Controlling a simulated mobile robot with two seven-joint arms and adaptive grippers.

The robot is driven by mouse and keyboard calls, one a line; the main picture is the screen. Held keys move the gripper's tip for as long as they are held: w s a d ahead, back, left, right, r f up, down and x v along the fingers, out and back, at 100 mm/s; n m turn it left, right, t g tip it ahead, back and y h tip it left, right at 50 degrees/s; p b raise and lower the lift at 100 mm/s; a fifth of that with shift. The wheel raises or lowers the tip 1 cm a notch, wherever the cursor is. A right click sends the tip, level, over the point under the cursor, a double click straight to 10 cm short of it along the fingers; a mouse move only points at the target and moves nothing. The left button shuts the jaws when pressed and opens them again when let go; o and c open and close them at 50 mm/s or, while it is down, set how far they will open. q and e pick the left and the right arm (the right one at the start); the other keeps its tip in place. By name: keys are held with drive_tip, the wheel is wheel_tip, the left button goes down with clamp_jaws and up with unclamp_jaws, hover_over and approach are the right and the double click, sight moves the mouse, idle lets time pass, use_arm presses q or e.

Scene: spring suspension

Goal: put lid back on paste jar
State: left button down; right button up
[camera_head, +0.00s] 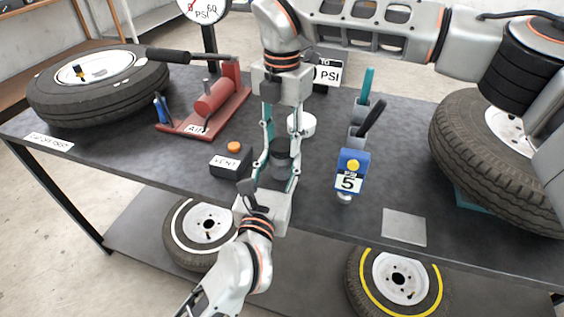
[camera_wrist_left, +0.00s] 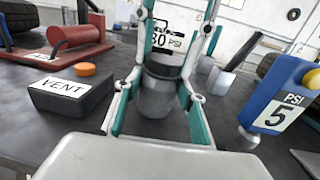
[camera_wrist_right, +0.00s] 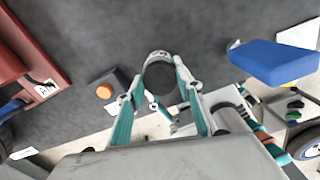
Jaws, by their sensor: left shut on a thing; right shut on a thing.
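The grey paste jar (camera_wrist_left: 158,95) stands upright between the fingers of my left gripper (camera_head: 272,180), which is shut on its body. The dark round lid (camera_wrist_left: 165,66) is at the jar's mouth, level, touching it or very close; I cannot tell whether it is fully seated. My right gripper (camera_head: 282,146) points straight down from above and is shut on the lid. In the right wrist view the dark lid top (camera_wrist_right: 160,76) shows between the right fingertips and hides most of the jar. In the head view the fingers partly cover jar and lid.
A black VENT box (camera_head: 231,161) with an orange button stands left of the jar. The blue 5 PSI gauge (camera_head: 351,172) and two brush holders (camera_head: 359,113) stand to the right. A white round object (camera_head: 302,124) sits close behind. A red pump (camera_head: 212,100) is farther left.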

drive_tip(key=m, duration=0.5)
drive_tip(key=shift+m, duration=0.3)
drive_tip(key=m, duration=0.6)
drive_tip(key=o, duration=1.2)
drive_tip(key=shift+r, duration=2.25)
drive_tip(key=shift+c, duration=0.2)
